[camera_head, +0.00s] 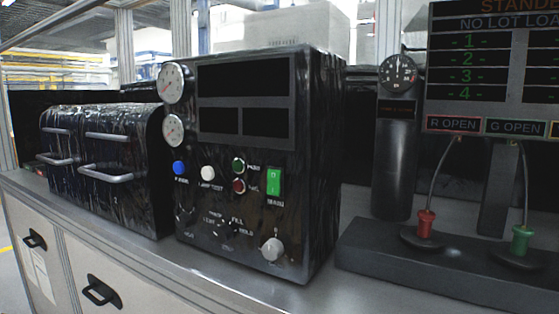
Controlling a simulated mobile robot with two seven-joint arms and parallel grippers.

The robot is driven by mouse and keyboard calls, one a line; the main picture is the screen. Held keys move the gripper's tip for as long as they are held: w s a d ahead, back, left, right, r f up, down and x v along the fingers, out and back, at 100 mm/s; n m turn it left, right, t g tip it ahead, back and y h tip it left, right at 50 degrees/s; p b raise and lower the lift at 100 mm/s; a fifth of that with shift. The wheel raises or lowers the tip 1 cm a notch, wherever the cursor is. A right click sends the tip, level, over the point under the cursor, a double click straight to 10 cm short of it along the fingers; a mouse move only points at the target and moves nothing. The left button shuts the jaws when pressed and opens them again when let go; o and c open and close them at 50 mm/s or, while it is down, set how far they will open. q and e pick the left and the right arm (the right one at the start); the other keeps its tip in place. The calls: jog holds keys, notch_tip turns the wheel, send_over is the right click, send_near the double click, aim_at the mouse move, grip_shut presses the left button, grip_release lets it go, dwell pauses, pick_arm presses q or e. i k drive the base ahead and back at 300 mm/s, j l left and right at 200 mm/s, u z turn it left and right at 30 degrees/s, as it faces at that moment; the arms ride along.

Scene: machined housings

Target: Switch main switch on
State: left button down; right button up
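The main switch looks to be the green rocker (274,182) on the right side of the black control box's front (245,165). It has small white marks and a blurred label below it. I cannot tell which way the rocker is tipped. Left of it are a small green button (239,166) and a red button (239,186), then a white button (208,173) and a blue button (179,168). Neither of my grippers shows in the head view.
The box stands on a metal-topped bench (200,262). A grey knob (272,249) sits low on its front. A black case with handles (105,165) stands close on the left. A black base (450,265) with red and green plugs is at right.

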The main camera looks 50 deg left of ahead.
aim_at(274, 178)
jog(key=u, duration=1.8)
jog(key=l+u, duration=0.1)
jog(key=u, duration=0.3)
jog(key=k+l+u, duration=0.1)
jog(key=u, duration=0.3)
jog(key=k+u, duration=0.1)
jog(key=u, duration=0.3)
jog(key=l, duration=0.1)
jog(key=i, duration=0.05)
